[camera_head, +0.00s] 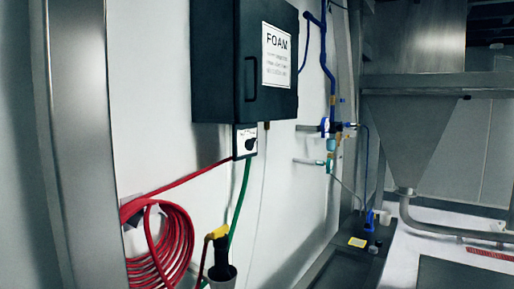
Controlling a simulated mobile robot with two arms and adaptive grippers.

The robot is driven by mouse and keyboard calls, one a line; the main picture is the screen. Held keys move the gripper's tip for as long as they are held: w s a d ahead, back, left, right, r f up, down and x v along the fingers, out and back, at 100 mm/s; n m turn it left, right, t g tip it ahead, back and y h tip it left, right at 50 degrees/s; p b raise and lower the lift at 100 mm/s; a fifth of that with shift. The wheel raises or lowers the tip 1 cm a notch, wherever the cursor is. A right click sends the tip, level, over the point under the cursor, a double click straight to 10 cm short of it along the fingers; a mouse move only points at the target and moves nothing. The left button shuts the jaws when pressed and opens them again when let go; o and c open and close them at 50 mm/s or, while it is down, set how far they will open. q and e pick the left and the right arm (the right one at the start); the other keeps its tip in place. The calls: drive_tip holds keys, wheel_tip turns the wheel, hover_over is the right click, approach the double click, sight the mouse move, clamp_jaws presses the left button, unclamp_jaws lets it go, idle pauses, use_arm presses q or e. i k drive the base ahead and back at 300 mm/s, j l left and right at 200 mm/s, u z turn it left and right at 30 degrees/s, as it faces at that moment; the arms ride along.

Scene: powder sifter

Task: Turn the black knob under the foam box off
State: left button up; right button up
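The dark foam box (225,70), with a white FOAM label (276,55) and a black handle, is mounted on the wall at the upper middle of the head view. Under its lower edge is a small white plate bearing the black knob (250,144). The knob is small here, and its exact setting is hard to read. A red hose and a green hose run from below the plate. Neither of my grippers shows in this view.
A coiled red hose (163,246) hangs on the wall at lower left, beside a yellow-handled nozzle (217,233) in a dark holder. A metal post (88,140) stands at left. Blue pipes with valves (328,127) and a steel hopper (405,135) are at right.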

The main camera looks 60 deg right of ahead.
sight(249, 145)
drive_tip(key=z, duration=1.85)
